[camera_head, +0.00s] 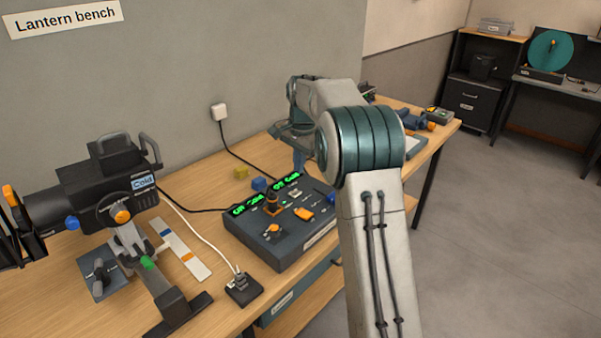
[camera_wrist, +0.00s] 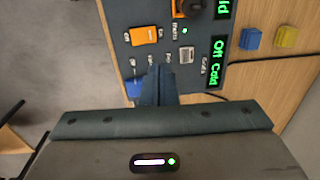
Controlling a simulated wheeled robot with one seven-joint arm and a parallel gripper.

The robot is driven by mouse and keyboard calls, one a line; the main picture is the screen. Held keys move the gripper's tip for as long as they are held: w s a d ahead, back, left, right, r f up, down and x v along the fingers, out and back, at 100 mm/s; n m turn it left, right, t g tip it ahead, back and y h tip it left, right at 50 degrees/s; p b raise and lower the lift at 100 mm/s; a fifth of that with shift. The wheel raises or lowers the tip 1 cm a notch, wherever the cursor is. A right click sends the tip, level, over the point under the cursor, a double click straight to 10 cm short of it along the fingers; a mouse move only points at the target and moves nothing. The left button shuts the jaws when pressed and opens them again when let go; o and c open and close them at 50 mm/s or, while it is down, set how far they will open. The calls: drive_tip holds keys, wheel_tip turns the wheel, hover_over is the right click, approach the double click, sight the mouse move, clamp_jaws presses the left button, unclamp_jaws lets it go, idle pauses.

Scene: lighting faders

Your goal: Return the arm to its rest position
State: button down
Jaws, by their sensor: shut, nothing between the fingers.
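My arm reaches over the right part of the bench. My gripper (camera_head: 299,162) points down beside the back of the control box (camera_head: 262,255), partly hidden by my own wrist. In the wrist view my gripper (camera_wrist: 158,84) shows its blue fingers together, with nothing between them, over the box edge near small labelled controls. I cannot tell whether the fingers touch the box. Two green displays (camera_head: 247,204) on the box show text; one reads "Off Cold" in the wrist view (camera_wrist: 217,62).
A black lamp labelled "Cold" (camera_head: 105,185) stands on the left of the wooden bench (camera_head: 190,182). Cables run from the wall plug (camera_head: 219,111) and a small black block (camera_head: 243,289). Blue (camera_wrist: 250,38) and yellow (camera_wrist: 287,37) cubes lie behind the box. Open floor is at right.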

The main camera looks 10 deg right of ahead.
drive_tip(key=shift+s+r, duration=0.1)
drive_tip(key=s+a+r+n+t, duration=0.1)
drive_tip(key=s+r+n, duration=0.25)
drive_tip(key=s, duration=0.55)
drive_tip(key=s+a+r+n, duration=0.15)
drive_tip(key=s+r, duration=0.25)
drive_tip(key=s, duration=0.6)
drive_tip(key=s+f+n+t, duration=0.1)
drive_tip(key=s+f+n, duration=0.1)
drive_tip(key=s, duration=0.7)
drive_tip(key=s+f+n, duration=0.3)
drive_tip(key=s+n, duration=0.1)
drive_tip(key=s, duration=0.5)
drive_tip(key=shift+s+d+f+t+h, duration=0.25)
drive_tip(key=shift+d+f+t+h, duration=0.05)
drive_tip(key=shift+d+f+t, duration=0.1)
